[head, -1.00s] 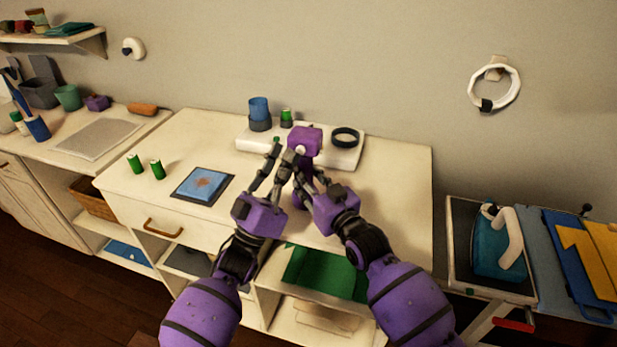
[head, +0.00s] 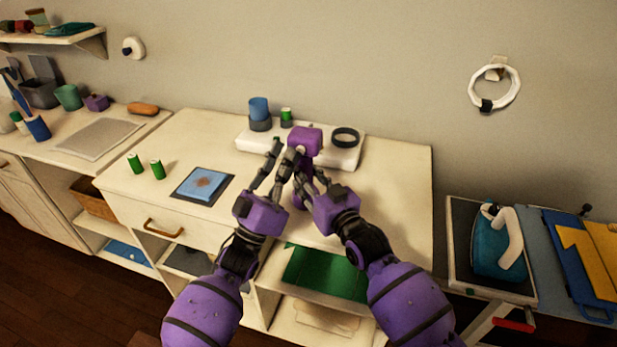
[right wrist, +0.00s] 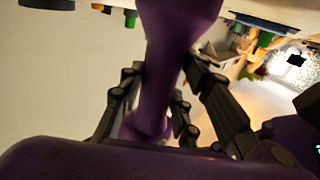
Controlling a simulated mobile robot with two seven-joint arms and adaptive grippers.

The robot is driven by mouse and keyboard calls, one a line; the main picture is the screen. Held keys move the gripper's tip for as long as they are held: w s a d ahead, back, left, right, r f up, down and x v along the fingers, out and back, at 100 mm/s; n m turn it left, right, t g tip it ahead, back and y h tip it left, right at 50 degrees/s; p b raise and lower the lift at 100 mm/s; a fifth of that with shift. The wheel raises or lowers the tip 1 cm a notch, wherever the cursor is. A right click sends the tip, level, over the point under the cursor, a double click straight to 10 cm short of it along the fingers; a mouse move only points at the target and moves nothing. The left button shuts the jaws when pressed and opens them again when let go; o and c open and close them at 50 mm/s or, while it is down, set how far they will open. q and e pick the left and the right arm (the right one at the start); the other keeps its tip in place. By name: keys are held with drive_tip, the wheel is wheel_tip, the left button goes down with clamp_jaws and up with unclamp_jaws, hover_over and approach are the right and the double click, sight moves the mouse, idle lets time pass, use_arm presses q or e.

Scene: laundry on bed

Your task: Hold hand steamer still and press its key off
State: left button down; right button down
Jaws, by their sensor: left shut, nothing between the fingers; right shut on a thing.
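The purple hand steamer (head: 305,141) stands upright on the white worktop, its head in front of the white tray. My right gripper (head: 306,182) is shut on the steamer's handle, mostly hidden by the fingers in the head view. The right wrist view shows the purple handle (right wrist: 172,65) between the dark fingers (right wrist: 155,110). My left gripper (head: 285,158) is shut and empty, with its fingertips close to the left side of the steamer's head. Whether they touch it I cannot tell. The key is not clearly visible.
A white tray (head: 348,158) behind the steamer holds a blue cup (head: 259,108), a green-topped cylinder (head: 286,116) and a black ring (head: 345,137). The worktop's right side is clear.

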use_arm(q)
drive_tip(key=shift+w, duration=0.1)
use_arm(e)
drive_tip(key=shift+f, duration=0.1)
idle(0.4)
use_arm(q)
drive_tip(key=shift+w+d, duration=0.1)
drive_tip(key=shift+w, duration=0.25)
drive_tip(key=shift+s, duration=0.45)
drive_tip(key=shift+f, duration=0.1)
drive_tip(key=s+a, duration=0.2)
drive_tip(key=s, duration=0.3)
drive_tip(key=shift+s, duration=0.4)
